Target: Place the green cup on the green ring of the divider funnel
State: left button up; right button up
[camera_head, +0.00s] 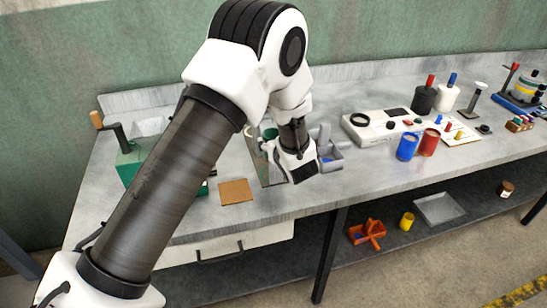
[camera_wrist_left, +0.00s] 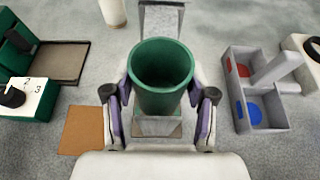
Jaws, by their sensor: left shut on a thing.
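The green cup (camera_wrist_left: 162,78) is between the two fingers of my left gripper (camera_wrist_left: 163,108) in the left wrist view. The cup is open at the top and looks empty. My left gripper is shut on it. In the head view my left gripper (camera_head: 297,170) is above the bench, and only a bit of green cup (camera_head: 270,134) shows behind it. A grey metal piece (camera_wrist_left: 160,18) shows behind and below the cup in the wrist view. My right gripper is out of view.
A grey divided box (camera_wrist_left: 262,105) with red and blue discs stands right of the cup. A brown square (camera_head: 236,191) and a green box with a crank (camera_head: 130,165) are to the left. Blue (camera_head: 407,146) and red (camera_head: 429,142) cups stand farther right.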

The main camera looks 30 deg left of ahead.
pick_arm(q)
notch_tip(320, 180, down, 6)
jog(key=shift+p, duration=0.55)
jog(key=shift+f, duration=0.25)
jog(key=shift+f+b, duration=0.15)
jog(key=shift+b, duration=0.25)
jog(key=o, duration=1.1)
jog(key=shift+o, duration=0.2)
